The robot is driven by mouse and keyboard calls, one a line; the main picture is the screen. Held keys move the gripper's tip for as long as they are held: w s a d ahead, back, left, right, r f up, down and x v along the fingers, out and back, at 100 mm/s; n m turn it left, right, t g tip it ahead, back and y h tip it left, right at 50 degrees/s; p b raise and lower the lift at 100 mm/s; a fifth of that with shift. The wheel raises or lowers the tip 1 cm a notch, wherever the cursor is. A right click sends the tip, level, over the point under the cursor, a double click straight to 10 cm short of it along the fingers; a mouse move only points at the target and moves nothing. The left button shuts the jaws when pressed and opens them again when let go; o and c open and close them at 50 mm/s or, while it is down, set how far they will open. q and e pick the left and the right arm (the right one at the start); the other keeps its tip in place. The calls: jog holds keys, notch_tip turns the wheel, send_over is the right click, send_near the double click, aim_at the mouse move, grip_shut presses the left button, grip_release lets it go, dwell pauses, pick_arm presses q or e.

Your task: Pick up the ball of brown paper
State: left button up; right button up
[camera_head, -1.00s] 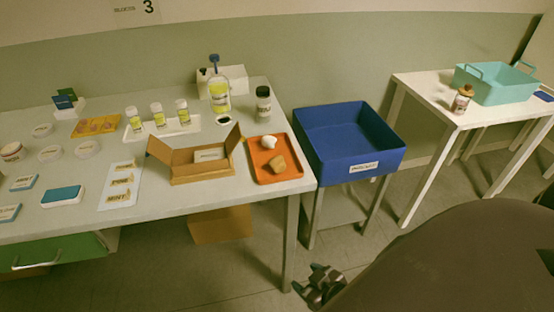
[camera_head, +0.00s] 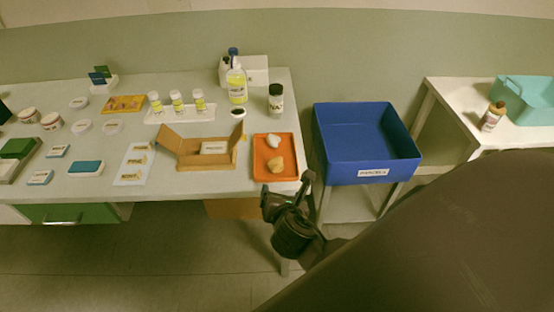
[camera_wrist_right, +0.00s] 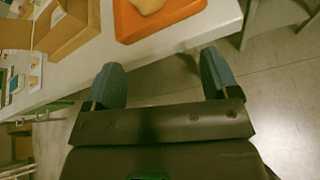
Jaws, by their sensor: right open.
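The ball of brown paper (camera_head: 275,164) lies on the orange tray (camera_head: 262,173), in front of a white crumpled ball (camera_head: 273,141). In the right wrist view the brown ball (camera_wrist_right: 148,5) is cut off by the top edge, on the orange tray (camera_wrist_right: 172,17). My right gripper (camera_head: 287,190) is at the table's front edge, to the lower right of the tray and apart from the ball. In the right wrist view its two blue-grey fingers (camera_wrist_right: 162,80) are spread with nothing between them. My left gripper is not in view.
An open cardboard box (camera_head: 186,160) stands left of the tray. A blue bin (camera_head: 368,170) stands right of the table, close to my right arm. A dark-capped bottle (camera_head: 276,100) and a spray bottle (camera_head: 237,85) stand behind the tray.

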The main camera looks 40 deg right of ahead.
aim_at(276, 166)
jog(key=w+d+n, duration=0.1)
jog(key=w, duration=0.1)
jog(key=w+d+n+h, duration=0.1)
jog(key=w+d+r+n, duration=0.1)
jog(key=w, duration=0.1)
jog(key=shift+w, duration=0.3)
jog(key=shift+x, duration=2.5)
jog(key=shift+w+a+r, duration=0.1)
jog(key=shift+a+r, duration=0.05)
jog(key=shift+r, duration=0.05)
jog(key=shift+c, duration=0.5)
jog(key=c, duration=0.9)
jog(key=shift+r, duration=0.1)
